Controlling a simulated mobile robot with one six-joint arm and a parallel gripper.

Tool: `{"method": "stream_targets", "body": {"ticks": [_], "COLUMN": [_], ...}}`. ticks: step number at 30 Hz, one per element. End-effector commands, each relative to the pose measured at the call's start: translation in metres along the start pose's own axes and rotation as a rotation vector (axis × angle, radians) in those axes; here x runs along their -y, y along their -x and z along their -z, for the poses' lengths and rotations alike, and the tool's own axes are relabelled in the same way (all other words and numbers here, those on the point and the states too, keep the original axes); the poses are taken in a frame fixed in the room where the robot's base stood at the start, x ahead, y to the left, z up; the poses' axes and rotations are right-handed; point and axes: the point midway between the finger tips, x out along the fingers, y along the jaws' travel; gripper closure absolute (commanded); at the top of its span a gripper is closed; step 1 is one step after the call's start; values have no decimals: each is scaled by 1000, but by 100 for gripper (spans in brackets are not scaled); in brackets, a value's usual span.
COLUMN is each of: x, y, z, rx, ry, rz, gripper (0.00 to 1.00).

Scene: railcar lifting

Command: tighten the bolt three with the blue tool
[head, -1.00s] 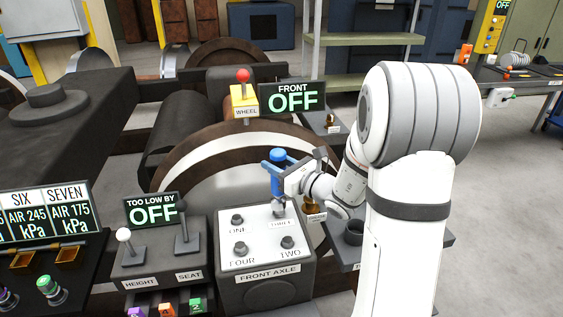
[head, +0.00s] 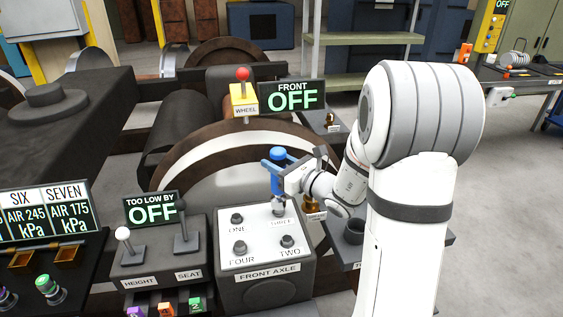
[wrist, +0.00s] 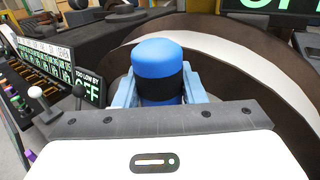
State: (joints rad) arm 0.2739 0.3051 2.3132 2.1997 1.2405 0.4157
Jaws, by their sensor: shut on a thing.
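The blue tool (head: 277,168) stands upright over the front axle box (head: 258,234), with its lower end at bolt three. My gripper (head: 279,175) is shut on the tool from the right. The wrist view shows the tool's blue and black top (wrist: 158,68) between light blue fingers (wrist: 157,92). Bolt three is hidden under the tool, just above the label THREE (head: 281,222). Bolt one (head: 236,218), bolt two (head: 287,241) and bolt four (head: 240,247) show bare on the white plate. Whether the tool is seated on the bolt is too small to tell.
A FRONT display (head: 292,97) reads OFF behind the box. A yellow WHEEL box (head: 244,102) with a red knob stands beside it. The HEIGHT and SEAT levers (head: 182,237) are left of the box. A dark holder (head: 354,232) is to the right.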

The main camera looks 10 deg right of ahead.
Motion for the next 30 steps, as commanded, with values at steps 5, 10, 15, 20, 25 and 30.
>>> {"method": "stream_targets", "body": {"ticks": [5, 10, 15, 20, 25, 30], "x": [0, 0, -1, -1, -1, -1], "y": [0, 0, -1, -1, -1, -1], "z": [1, 1, 1, 2, 5, 8], "rx": [3, 2, 2, 2, 2, 2], "ry": [2, 2, 1, 1, 1, 2], "rz": [-1, -1, -1, -2, -2, -2], "gripper": [95, 95, 95, 95, 95, 95]}}
